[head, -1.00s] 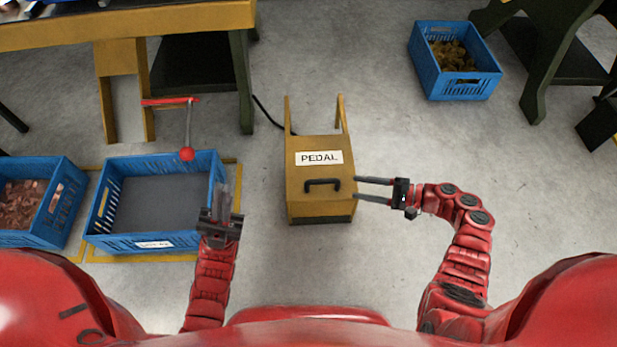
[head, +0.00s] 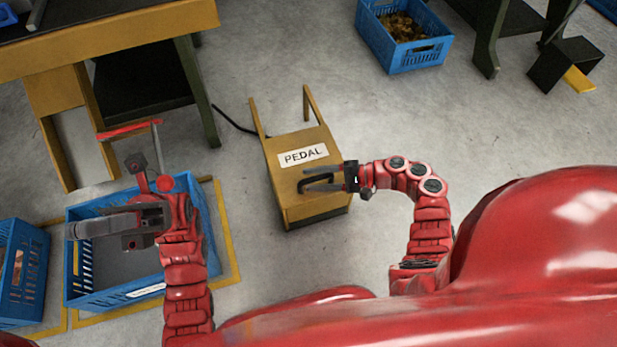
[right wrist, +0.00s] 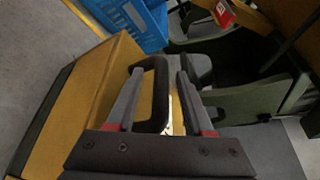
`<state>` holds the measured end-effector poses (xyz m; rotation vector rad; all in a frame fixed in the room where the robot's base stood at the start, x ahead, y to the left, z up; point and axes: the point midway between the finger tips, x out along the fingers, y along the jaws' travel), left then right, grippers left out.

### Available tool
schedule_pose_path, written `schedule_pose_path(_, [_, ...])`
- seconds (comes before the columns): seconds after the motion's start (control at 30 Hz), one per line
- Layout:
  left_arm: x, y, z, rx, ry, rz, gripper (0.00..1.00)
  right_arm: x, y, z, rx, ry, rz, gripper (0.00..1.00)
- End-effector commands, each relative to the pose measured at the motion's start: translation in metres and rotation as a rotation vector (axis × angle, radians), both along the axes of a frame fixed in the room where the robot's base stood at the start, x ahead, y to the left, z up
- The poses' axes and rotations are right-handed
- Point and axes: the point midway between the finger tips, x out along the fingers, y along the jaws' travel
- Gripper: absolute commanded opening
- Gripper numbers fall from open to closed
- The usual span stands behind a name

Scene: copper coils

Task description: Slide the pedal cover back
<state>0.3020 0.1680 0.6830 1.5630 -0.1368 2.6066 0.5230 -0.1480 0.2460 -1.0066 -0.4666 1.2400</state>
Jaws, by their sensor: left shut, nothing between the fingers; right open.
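The yellow pedal cover (head: 286,198) stands on the floor near the middle of the head view, with a white PEDAL label (head: 303,155) and a dark handle on top. My right gripper (head: 303,181) reaches in from the right at the handle, partly hiding it. In the right wrist view the black handle (right wrist: 161,90) lies between the open fingers, which stand on either side of it. I cannot tell whether they touch it. My left gripper (head: 77,229) is shut and empty over the blue crate at left, its fingers pointing left.
The blue crate (head: 210,250) sits inside yellow floor lines, below a lever with a red ball (head: 165,183). Another blue crate (head: 22,270) stands at far left. A yellow-edged workbench (head: 110,45) is behind. Floor right of the pedal cover is clear.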

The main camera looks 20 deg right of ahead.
Motion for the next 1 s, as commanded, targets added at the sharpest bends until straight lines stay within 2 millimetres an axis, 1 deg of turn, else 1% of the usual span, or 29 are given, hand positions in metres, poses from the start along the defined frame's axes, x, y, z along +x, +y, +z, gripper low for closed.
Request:
schedule_pose_path(0.27, [-0.0013,0.0009,0.0011,-0.005,-0.007,-0.003,0.0,0.0001,0.0,0.0001,0.001,0.0,-0.001,0.52])
schedule_pose_path(0.3, [-0.0013,0.0008,0.0011,-0.005,-0.007,-0.003,0.0,0.0001,0.0,0.0001,0.001,0.0,-0.001,0.48])
schedule_pose_path(0.37, [-0.0014,0.0009,0.0011,-0.005,-0.007,-0.002,0.0,0.0001,0.0,0.0001,0.001,0.0,-0.001,0.38])
schedule_pose_path(0.4, [-0.0014,0.0009,0.0011,-0.005,-0.007,-0.002,0.0,0.0001,0.0,0.0001,0.001,0.0,-0.001,0.3])
schedule_pose_path(0.57, [-0.0012,0.0008,0.001,-0.005,-0.007,-0.002,0.0,0.0001,0.0,0.0,0.0,0.0,-0.001,0.02])
schedule_pose_path(0.6, [-0.0012,0.0008,0.001,-0.005,-0.007,-0.002,0.0,0.0001,0.0,-0.0001,0.0,0.0,-0.001,0.0])
schedule_pose_path(1.0, [-0.0012,0.0007,0.001,-0.004,-0.006,-0.002,0.0,0.0,0.0,-0.0002,-0.001,0.0,-0.001,0.0])
